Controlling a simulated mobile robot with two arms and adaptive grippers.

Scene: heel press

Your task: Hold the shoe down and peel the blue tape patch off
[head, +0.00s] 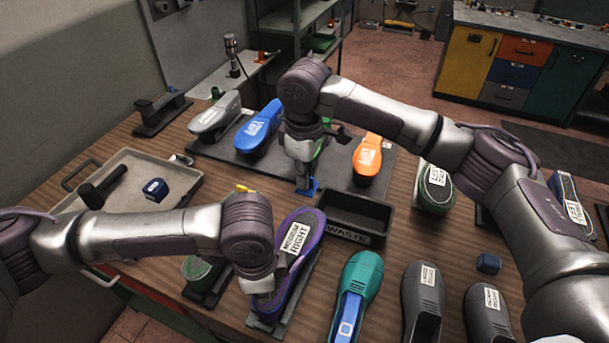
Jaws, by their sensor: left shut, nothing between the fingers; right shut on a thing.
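A purple shoe (306,226) with a white label ending in "RIGHT" lies on a dark stand in front of the robot. My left gripper (262,298) is shut and empty, with its tip at the near end of the purple shoe; the arm hides part of it, and I cannot tell how firmly it touches. My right gripper (305,188) is shut on a blue tape patch (313,185), beyond the purple shoe and at the left of the black waste bin (374,229). The patch is apart from the shoe.
A grey tray (122,162) at left holds a black-handled tool (103,187) and a blue block (155,190). Blue (258,128), grey (215,115) and orange (367,155) shoes stand at the back. A teal shoe (362,272) and dark grey shoes (424,290) fill the front right.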

